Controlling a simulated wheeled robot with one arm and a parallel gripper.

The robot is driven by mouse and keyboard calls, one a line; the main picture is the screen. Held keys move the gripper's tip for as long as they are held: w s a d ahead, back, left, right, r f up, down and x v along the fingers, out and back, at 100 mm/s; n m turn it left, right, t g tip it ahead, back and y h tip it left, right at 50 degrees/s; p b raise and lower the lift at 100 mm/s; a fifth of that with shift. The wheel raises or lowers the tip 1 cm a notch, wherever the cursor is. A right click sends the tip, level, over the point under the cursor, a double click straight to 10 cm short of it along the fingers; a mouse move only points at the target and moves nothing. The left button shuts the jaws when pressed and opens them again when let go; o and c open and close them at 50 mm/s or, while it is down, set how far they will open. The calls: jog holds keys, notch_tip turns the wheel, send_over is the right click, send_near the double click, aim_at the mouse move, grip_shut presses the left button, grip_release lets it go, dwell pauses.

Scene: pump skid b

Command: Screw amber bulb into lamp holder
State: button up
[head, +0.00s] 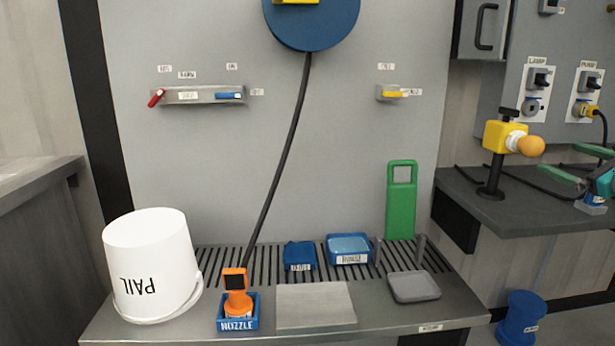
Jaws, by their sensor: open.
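The amber bulb (530,146) is a round orange-yellow ball at the right of the head view. It sits against the white collar of the yellow lamp holder (494,136), which stands on a black post on the right-hand bench. How deep the bulb sits in the collar cannot be told. My gripper (561,159) enters from the right edge, with two green fingers and a teal body. Its fingers are spread and empty, pointing left, a little right of and below the bulb, apart from it in the picture. Part of the gripper is cut off by the frame.
A panel with switches (538,78) and a yellow plug (591,111) is behind the bench (465,205). A small blue-grey labelled tray (591,208) lies below my gripper. Left are a white pail (150,265), an orange nozzle (237,300) and blue trays (348,246).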

jog(key=s, duration=0.4)
jog(key=shift+s+d+p, duration=0.2)
jog(key=shift+s+p, duration=0.1)
jog(key=shift+c, duration=0.2)
